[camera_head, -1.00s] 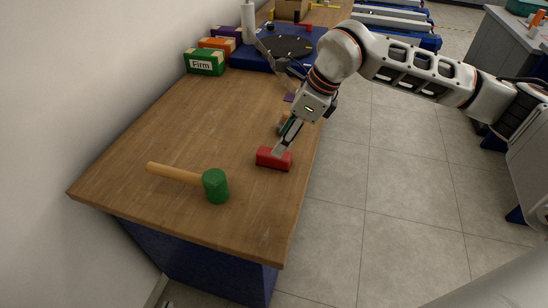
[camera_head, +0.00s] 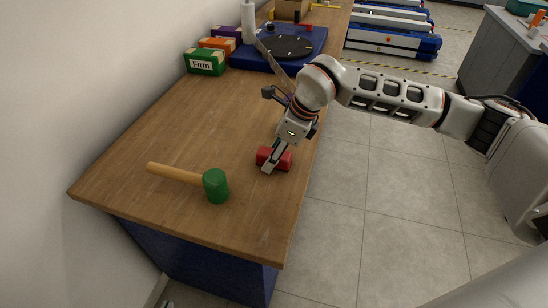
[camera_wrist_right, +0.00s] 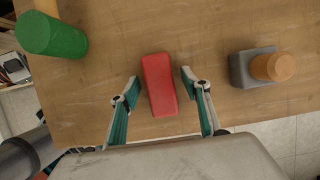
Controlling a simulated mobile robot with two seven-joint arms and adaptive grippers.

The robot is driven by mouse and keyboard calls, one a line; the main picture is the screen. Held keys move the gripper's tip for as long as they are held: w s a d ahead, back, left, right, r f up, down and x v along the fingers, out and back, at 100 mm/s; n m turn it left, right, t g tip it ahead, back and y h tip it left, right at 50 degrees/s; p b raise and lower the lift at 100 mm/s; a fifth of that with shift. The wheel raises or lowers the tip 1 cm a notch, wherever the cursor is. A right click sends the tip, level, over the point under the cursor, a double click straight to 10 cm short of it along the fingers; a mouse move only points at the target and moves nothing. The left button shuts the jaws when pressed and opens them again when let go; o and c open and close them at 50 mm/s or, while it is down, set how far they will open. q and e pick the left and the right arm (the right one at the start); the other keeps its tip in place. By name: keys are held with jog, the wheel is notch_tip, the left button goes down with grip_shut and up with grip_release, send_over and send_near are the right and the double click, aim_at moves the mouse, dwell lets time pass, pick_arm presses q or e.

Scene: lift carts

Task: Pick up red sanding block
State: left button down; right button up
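The red sanding block (camera_head: 283,162) lies on the wooden workbench near its right edge. The arm in the head view comes in from the right, and its gripper (camera_head: 270,160) is down at the block, one finger in front of it. The right wrist view shows the red block (camera_wrist_right: 159,84) between the two open fingers of my right gripper (camera_wrist_right: 160,82), with a small gap on each side. In the head view the gripper partly covers the block. I see no left gripper.
A green-headed mallet (camera_head: 215,186) lies left of the block. A grey block with an orange knob (camera_wrist_right: 271,67) stands close by in the wrist view. Firm (camera_head: 205,62) and other boxes stand farther back, beside a blue turntable base (camera_head: 310,42). Bench between is clear.

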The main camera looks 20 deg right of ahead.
jog(key=c, duration=1.1)
jog(key=shift+r, duration=0.1)
notch_tip(320, 180, up, 20)
